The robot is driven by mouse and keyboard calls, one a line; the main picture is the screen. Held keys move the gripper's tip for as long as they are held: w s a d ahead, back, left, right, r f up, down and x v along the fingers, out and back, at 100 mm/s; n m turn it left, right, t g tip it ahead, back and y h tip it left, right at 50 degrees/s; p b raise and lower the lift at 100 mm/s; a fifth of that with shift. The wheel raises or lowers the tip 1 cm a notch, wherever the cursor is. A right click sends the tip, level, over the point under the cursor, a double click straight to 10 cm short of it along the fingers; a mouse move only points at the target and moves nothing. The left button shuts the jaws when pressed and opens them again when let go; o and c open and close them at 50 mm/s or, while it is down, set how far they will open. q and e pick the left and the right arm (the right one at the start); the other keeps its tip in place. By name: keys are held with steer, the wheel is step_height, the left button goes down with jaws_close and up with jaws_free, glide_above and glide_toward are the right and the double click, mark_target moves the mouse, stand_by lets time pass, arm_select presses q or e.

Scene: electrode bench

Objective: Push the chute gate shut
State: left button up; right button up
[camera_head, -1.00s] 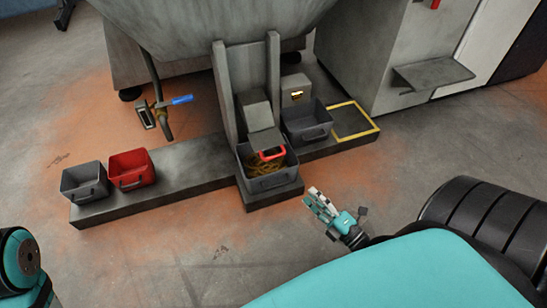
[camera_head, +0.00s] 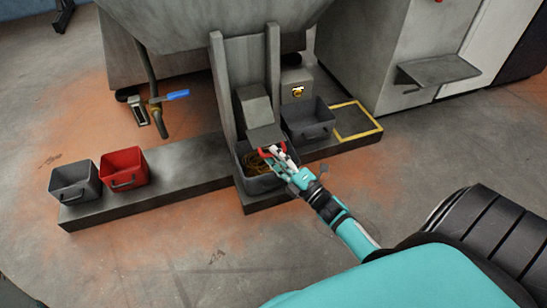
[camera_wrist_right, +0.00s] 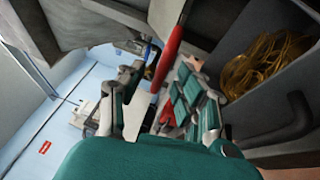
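The chute (camera_head: 256,104) stands between two grey posts, with a grey gate plate (camera_head: 265,136) at its lower mouth. A red handle (camera_head: 265,152) is on the gate's front edge, partly hidden by my right gripper (camera_head: 277,154). In the wrist view the red handle (camera_wrist_right: 172,50) passes between the fingers of my right gripper (camera_wrist_right: 158,90), which stand apart on either side of it. Whether a finger touches the handle I cannot tell. A grey bin (camera_head: 262,184) with yellow-brown strands (camera_head: 255,163) sits under the gate. My left gripper is not in view.
A grey bin (camera_head: 306,122) and a yellow-framed empty spot (camera_head: 356,122) lie right of the chute. A red bin (camera_head: 124,172) and another grey bin (camera_head: 75,184) stand on the plinth at left. A blue-handled valve (camera_head: 176,95) hangs left of the chute. Open floor lies in front.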

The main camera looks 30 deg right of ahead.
steer(key=shift+w+a+r, duration=0.15)
steer(key=shift+w, duration=0.55)
jaws_close()
steer(key=shift+r, duration=0.1)
